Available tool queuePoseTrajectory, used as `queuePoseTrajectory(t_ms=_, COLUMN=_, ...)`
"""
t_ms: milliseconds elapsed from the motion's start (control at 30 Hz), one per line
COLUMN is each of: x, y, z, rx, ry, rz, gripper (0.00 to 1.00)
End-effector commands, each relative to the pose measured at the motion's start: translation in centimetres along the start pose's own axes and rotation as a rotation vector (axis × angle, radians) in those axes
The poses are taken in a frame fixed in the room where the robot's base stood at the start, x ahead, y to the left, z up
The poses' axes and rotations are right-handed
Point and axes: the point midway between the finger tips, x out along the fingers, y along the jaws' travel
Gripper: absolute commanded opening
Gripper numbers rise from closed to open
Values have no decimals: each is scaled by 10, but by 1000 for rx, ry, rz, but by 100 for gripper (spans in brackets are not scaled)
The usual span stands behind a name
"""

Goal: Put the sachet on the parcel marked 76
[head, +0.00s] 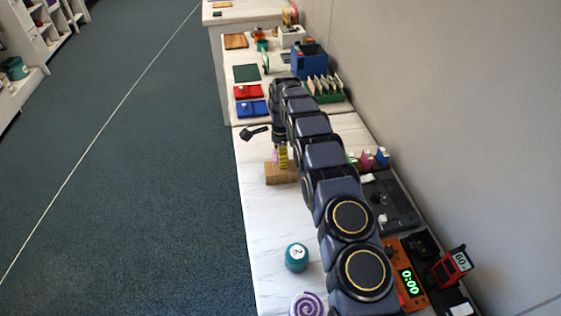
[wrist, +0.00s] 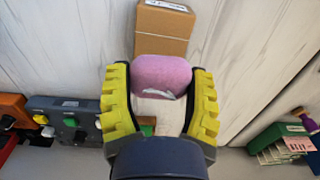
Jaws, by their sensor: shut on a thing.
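A pink sachet (wrist: 163,74) is between the two yellow fingers of my gripper (wrist: 160,90), which is shut on it. A sliver of its pink shows in the head view (head: 276,156) beside the yellow finger (head: 283,157). A brown cardboard parcel (wrist: 163,43) lies just beyond the sachet in the wrist view. It bears a white label at its far edge, whose writing I cannot read. In the head view the parcel (head: 280,174) is on the white table, right by my gripper. I cannot tell whether the sachet touches it.
A teal ball marked 2 (head: 296,257) and a purple spiral thing (head: 307,305) are on the near table. A black object (head: 254,132) lies beyond the parcel. Red (head: 248,91) and blue (head: 252,108) trays are farther back. Table left of my arm is mostly clear.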

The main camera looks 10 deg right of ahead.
Motion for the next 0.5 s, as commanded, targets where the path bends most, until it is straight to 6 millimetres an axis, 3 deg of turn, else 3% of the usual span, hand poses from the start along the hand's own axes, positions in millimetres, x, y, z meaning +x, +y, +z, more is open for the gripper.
queuePoseTrajectory(t_ms=167, x=27, y=1, z=0, rx=0, ry=0, rz=3, gripper=32)
queuePoseTrajectory(t_ms=500, x=30, y=1, z=0, rx=0, ry=0, rz=1, gripper=32)
